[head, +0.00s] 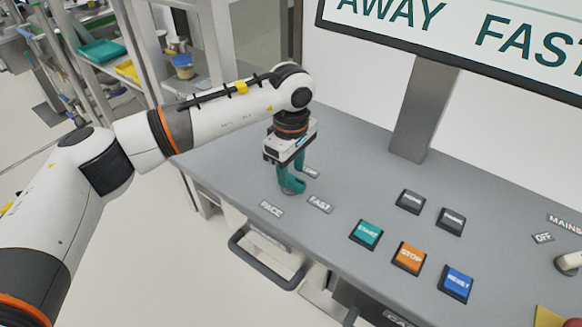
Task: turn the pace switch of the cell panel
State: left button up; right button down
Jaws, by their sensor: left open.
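The cell panel (345,165) is a sloping grey console top. My left gripper (291,187) points down at the panel's left part, among the PACE label (271,208), the FAST label (319,204) and a partly covered label (311,172) ending in "OW". Its teal fingers are open, low over the panel. The pace switch itself cannot be made out; the fingers cover the spot between these labels. I cannot tell whether the fingers touch it or which way it points. My right gripper is out of view.
START (366,234), STOP (408,258) and RESET (455,283) buttons lie to the right, with two dark buttons (410,201) behind. A pale switch (570,262) stands near MAINS and OFF labels. A post (425,110) carries a sign. A handle (265,265) juts out in front.

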pick_arm(q)
jog(key=shift+f, duration=0.95)
jog(key=shift+c, duration=0.2)
grip_shut()
